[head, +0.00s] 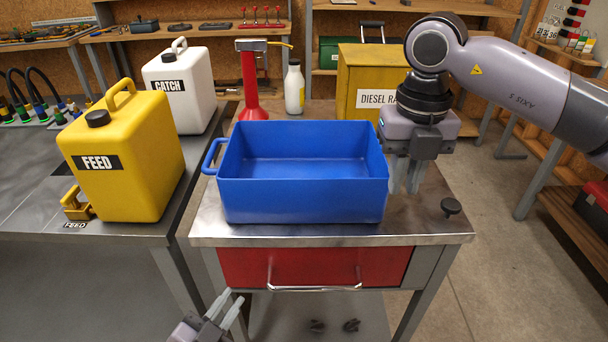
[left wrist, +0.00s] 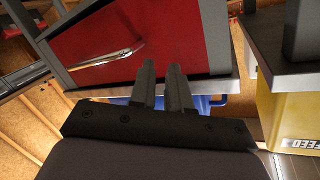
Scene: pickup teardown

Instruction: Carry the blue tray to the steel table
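The blue tray (head: 300,200) sits level and empty on the steel top (head: 330,232) of a cart with a red drawer. Its left loop handle (head: 210,157) shows; a right handle is hidden behind my right gripper. My right gripper (head: 404,188) points down just beside the tray's right wall, fingers apart, with nothing seen between them. My left gripper (head: 231,299) is low in front of the cart, below the top and left of the drawer handle. Its fingers are apart and empty, also in the left wrist view (left wrist: 162,68).
A dark metal-topped table (head: 110,232) at left holds a yellow FEED jug (head: 135,165) and a white CATCH jug (head: 190,90). Behind the tray stand a red funnel-based stand (head: 249,85), a white bottle (head: 294,88) and a yellow diesel cabinet (head: 365,75).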

